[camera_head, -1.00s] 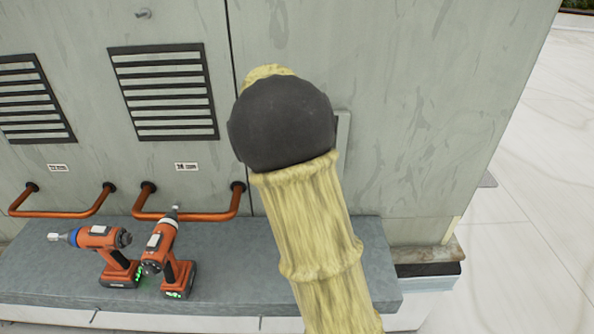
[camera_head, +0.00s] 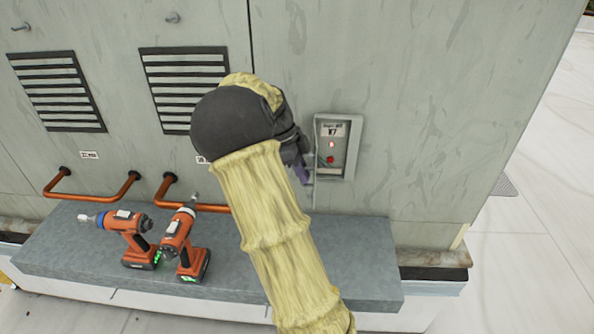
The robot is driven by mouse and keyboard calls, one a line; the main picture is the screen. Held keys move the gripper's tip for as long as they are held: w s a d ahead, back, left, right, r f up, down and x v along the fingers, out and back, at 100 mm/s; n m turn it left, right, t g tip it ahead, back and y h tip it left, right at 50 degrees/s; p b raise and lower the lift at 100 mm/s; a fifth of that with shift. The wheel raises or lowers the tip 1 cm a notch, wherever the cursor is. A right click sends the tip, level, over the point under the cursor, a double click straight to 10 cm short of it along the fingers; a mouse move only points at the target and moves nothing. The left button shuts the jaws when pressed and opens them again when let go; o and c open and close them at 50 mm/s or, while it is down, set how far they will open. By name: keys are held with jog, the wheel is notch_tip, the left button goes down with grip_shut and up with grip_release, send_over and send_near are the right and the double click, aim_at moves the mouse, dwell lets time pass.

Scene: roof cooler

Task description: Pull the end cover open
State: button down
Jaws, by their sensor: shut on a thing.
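The grey cooler wall (camera_head: 430,120) carries a small grey box (camera_head: 356,150) right of the panel seam. The box's open front shows a label with "K7" on it and red round parts. My gripper (camera_head: 303,172) is at the box's left edge, its dark and purplish fingers partly hidden behind my padded arm. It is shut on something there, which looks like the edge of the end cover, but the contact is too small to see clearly. I cannot tell how far the cover stands from the wall.
A grey ledge (camera_head: 75,245) runs below the wall. Two orange cordless drills (camera_head: 131,238) (camera_head: 185,243) stand on it, left of my arm. Orange bar handles (camera_head: 92,196) stick out above the ledge under louvred vents (camera_head: 57,92). The pale floor (camera_head: 535,240) at the right is clear.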

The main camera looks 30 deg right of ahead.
dwell(0.4)
jog(key=c, duration=1.5)
grip_release()
jog(key=shift+c, duration=0.2)
jog(key=b+v, duration=0.1)
jog(key=v, duration=1.6)
jog(key=shift+r, duration=0.25)
jog(key=shift+w, duration=0.1)
